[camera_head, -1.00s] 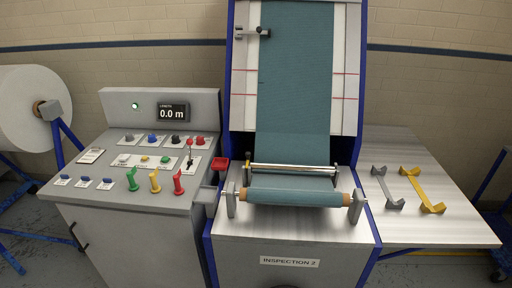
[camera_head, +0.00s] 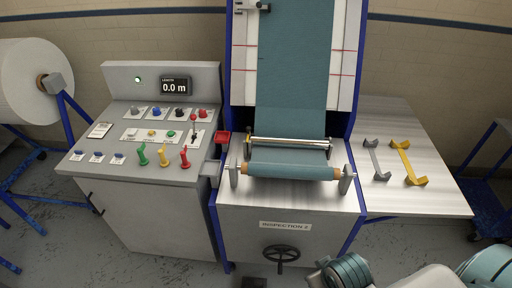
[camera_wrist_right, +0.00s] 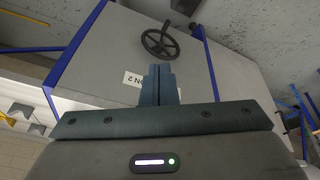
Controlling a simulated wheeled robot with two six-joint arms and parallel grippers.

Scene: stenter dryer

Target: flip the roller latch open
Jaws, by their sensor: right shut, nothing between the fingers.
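The cloth roller (camera_head: 292,171) lies across the front of the inspection machine, wound with teal fabric. Its ends sit in two grey upright brackets, a left one (camera_head: 234,176) and a right one (camera_head: 346,179). My right gripper (camera_wrist_right: 160,82) is shut and empty in the right wrist view, in front of the machine's lower panel, apart from the roller. My left gripper is not in view.
A control panel (camera_head: 102,174) with knobs and levers stands at left. A handwheel (camera_head: 280,257) sticks out of the machine's front. A large white roll (camera_head: 22,85) stands far left.

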